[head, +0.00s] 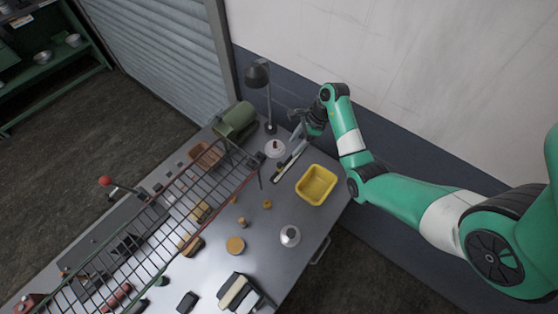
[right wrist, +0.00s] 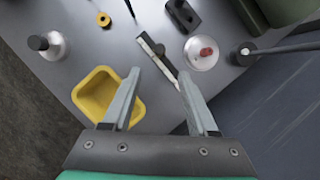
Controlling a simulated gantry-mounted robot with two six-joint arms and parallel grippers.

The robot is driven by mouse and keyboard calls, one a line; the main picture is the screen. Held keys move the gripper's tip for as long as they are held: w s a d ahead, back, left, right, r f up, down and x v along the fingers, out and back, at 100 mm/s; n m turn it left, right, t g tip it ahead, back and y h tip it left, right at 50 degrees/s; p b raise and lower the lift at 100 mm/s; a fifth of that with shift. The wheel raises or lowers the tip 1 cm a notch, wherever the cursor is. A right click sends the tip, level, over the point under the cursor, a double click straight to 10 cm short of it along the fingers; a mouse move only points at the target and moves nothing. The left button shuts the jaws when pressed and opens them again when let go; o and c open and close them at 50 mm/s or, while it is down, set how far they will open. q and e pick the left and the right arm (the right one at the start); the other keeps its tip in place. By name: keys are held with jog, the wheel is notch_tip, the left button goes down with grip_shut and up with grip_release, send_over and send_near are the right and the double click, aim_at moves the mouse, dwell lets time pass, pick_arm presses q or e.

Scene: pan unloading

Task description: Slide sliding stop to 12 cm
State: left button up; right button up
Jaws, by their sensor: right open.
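A long pale rail with a dark edge (head: 292,159) lies on the grey worktop between the white dish and the yellow tray. In the right wrist view the rail (right wrist: 149,43) runs slantwise between my fingers, with a small dark block (right wrist: 160,49) on it that looks like the sliding stop. Scale marks are too small to read. My right gripper (head: 303,124) is above the back end of the rail. In the wrist view its fingers (right wrist: 159,73) are apart and empty, pointing along the rail. Its height over the rail cannot be told. My left gripper is not in view.
A yellow tray (head: 316,200) stands beside the rail. A white dish with a red item (head: 274,149) is on the other side, close to a lamp (head: 258,78). A wire rack (head: 150,215) stands over the worktop's left part. A wall rises behind.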

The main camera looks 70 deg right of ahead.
aim_at(280, 164)
jog(key=b+x, duration=0.3)
jog(key=x, duration=0.8)
jog(key=shift+a+f, duration=0.15)
jog(key=shift+f, duration=0.05)
jog(key=shift+w, duration=0.1)
grip_shut()
jog(key=shift+r, duration=0.1)
dwell(0.7)
